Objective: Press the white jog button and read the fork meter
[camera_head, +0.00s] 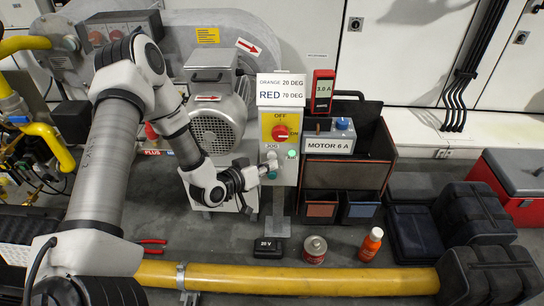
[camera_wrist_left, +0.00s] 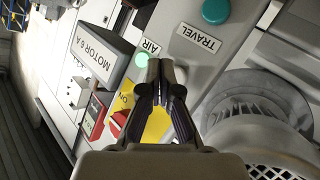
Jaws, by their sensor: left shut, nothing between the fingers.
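The grey control panel (camera_head: 284,185) carries a yellow plate with a red rotary switch (camera_head: 280,132). Below it is the JOG label (camera_head: 272,146) with a pale button (camera_head: 271,155) under it. The red fork meter (camera_head: 323,88) stands upright right of the panel and its display reads 3.0 A. It also shows in the left wrist view (camera_wrist_left: 95,117), tilted. My left gripper (camera_head: 266,169) is shut and empty, its tips at the panel's lower buttons. In the left wrist view its fingertips (camera_wrist_left: 166,66) hide part of the panel; contact with a button cannot be told.
A lit green button (camera_head: 291,154) and a teal button (camera_head: 272,176) are close by. A sign above reads ORANGE 20 DEG, RED 70 DEG (camera_head: 282,88). The motor (camera_head: 218,120) is left of the panel. A MOTOR 6 A box (camera_head: 329,143) is right. A yellow pipe (camera_head: 310,280) crosses in front.

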